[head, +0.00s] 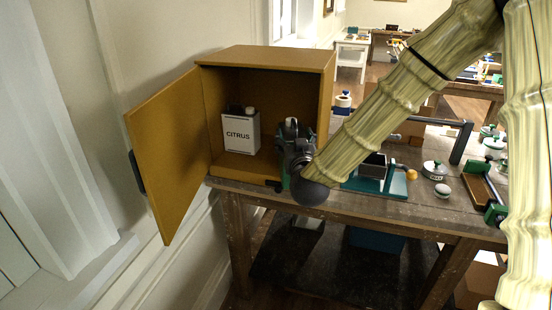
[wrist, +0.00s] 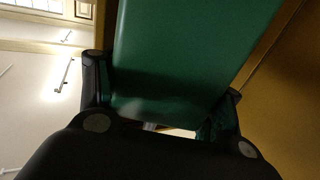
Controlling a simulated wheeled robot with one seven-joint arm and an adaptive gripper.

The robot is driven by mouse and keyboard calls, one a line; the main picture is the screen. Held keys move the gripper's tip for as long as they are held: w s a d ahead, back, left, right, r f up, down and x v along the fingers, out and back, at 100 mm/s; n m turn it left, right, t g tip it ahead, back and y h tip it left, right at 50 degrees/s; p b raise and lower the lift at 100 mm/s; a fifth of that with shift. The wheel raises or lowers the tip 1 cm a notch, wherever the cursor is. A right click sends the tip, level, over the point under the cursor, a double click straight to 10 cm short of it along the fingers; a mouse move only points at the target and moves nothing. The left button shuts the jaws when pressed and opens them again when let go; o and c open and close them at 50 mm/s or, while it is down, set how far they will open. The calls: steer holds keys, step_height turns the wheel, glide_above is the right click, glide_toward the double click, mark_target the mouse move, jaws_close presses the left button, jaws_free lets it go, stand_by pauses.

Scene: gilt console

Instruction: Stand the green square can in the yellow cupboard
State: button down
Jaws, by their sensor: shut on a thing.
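The yellow cupboard (head: 258,58) stands on the workbench with its door (head: 168,150) swung open to the left. My gripper (head: 295,148) is at the right part of the cupboard's open front. It is shut on the green square can, which fills the middle of the wrist view (wrist: 185,55) between the two fingers. In the head view the can is mostly hidden by my gripper, and I cannot tell whether it touches the cupboard floor. A yellow-brown panel shows right beside the can in the wrist view.
A white box labelled CITRUS (head: 241,134) stands inside the cupboard on the left, with free floor to its right. A teal stand with a dark block (head: 372,168), green-and-white pots (head: 434,170) and a wooden tray (head: 480,190) are on the workbench (head: 420,215) to the right.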

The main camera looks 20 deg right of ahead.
steer(key=shift+w+d+r, duration=0.15)
steer(key=shift+w+r, duration=0.25)
steer(key=shift+w, duration=0.3)
steer(key=w+f+p, duration=0.2)
steer(key=w+p, duration=0.1)
steer(key=w, duration=0.4)
steer(key=w+f+p, duration=0.3)
steer(key=w+p, duration=0.1)
steer(key=w, duration=0.4)
steer(key=shift+d, duration=0.15)
steer(key=shift+c, duration=1.3)
jaws_free()
steer(key=shift+s+f, duration=0.1)
